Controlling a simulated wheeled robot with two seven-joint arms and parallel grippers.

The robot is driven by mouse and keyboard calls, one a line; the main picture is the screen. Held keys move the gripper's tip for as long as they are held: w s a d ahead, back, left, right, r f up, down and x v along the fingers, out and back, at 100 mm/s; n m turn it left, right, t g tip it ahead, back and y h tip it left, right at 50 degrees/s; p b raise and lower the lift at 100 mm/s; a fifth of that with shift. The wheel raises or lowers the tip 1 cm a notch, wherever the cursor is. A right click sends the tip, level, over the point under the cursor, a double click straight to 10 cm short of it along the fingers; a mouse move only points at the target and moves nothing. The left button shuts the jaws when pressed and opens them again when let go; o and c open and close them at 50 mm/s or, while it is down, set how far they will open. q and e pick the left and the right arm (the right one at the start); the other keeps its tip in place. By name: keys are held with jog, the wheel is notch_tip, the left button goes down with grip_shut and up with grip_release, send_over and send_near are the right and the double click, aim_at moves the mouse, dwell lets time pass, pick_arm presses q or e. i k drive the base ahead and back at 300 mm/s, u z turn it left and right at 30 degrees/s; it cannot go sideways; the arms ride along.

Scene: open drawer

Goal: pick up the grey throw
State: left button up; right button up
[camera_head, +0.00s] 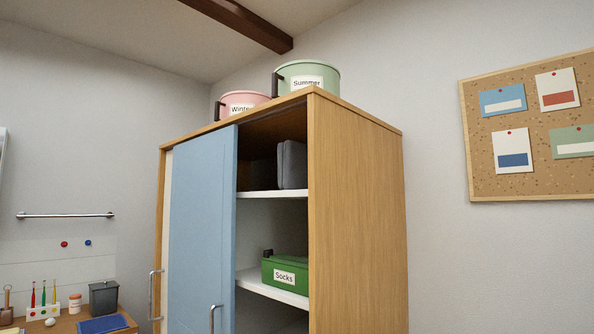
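A grey item with rounded upper corners (292,164), which looks like the folded grey throw, stands upright on the upper shelf (272,194) of the wooden cabinet. It is close to the cabinet's right side wall. A dark shape, perhaps its shadow, lies to its left. The blue sliding door (203,230) covers the left part of the cabinet, and the right part is open. Neither of my grippers is in view.
A green "Socks" box (285,272) sits on the lower shelf. A pink "Winter" bin (245,98) and a green "Summer" bin (313,73) stand on top. A desk (118,319) with small items is at lower left. A corkboard (530,130) hangs right.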

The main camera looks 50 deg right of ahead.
aim_at(292, 156)
jog(key=u, duration=0.05)
jog(key=i, duration=0.95)
jog(key=z, duration=2.95)
